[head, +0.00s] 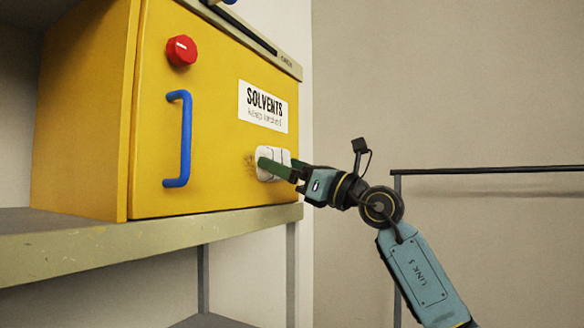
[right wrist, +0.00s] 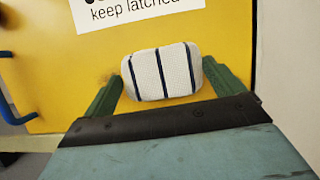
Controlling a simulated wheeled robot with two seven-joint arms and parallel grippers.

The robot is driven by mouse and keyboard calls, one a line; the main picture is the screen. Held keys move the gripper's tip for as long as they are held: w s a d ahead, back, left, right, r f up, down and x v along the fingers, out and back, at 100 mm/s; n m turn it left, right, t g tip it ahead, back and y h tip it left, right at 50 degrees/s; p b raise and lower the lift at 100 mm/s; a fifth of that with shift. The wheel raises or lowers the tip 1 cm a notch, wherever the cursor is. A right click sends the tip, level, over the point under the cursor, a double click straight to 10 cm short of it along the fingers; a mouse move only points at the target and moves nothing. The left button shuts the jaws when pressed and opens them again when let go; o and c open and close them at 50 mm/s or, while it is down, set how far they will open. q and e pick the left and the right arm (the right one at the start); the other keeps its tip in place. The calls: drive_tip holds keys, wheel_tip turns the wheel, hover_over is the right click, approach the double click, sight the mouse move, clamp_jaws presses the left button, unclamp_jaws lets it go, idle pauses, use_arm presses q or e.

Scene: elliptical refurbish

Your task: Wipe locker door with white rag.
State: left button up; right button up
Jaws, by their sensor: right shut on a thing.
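The locker is a yellow cabinet, and its door (head: 215,130) has a blue handle, a red knob and a white "SOLVENTS keep latched" label. The white rag (head: 267,157) is a folded pad with dark stripes; it also shows in the right wrist view (right wrist: 162,72). My right gripper (head: 270,166) is shut on the rag, with one green finger at each side of it in the right wrist view. The rag is at the door face below the label, seemingly against it. A brownish smudge (head: 250,160) shows on the door just left of the rag. My left gripper is not in view.
The locker stands on a greenish-grey shelf (head: 150,240) with grey uprights. The blue handle (head: 179,138) and red knob (head: 181,50) stick out from the door. A dark rail (head: 480,170) stands at the right. The wall between locker and rail is bare.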

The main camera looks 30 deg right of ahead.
drive_tip(key=shift+s+a+b, duration=0.25)
drive_tip(key=shift+s+a, duration=0.6)
drive_tip(key=shift+a, duration=0.55)
drive_tip(key=shift+s+a+b, duration=0.3)
drive_tip(key=shift+s+a, duration=0.5)
drive_tip(key=shift+a, duration=0.65)
drive_tip(key=shift+s+a+b, duration=0.25)
drive_tip(key=shift+s+a, duration=0.6)
drive_tip(key=shift+a, duration=0.55)
drive_tip(key=shift+s+d, duration=0.1)
drive_tip(key=shift+s+d+b, duration=0.4)
drive_tip(key=shift+s+d, duration=0.1)
drive_tip(key=shift+s, duration=0.35)
drive_tip(key=shift+s+d+b, duration=0.4)
drive_tip(key=shift+s+d, duration=0.05)
drive_tip(key=shift+s, duration=0.35)
drive_tip(key=shift+s+d+b, duration=0.4)
drive_tip(key=shift+s+d, duration=0.1)
drive_tip(key=shift+s, duration=0.35)
drive_tip(key=shift+s+d+b, duration=0.3)
drive_tip(key=shift+s+d, duration=0.1)
drive_tip(key=shift+s, duration=0.25)
drive_tip(key=shift+s+d+b, duration=0.3)
drive_tip(key=shift+s+d, duration=0.05)
drive_tip(key=shift+s, duration=0.25)
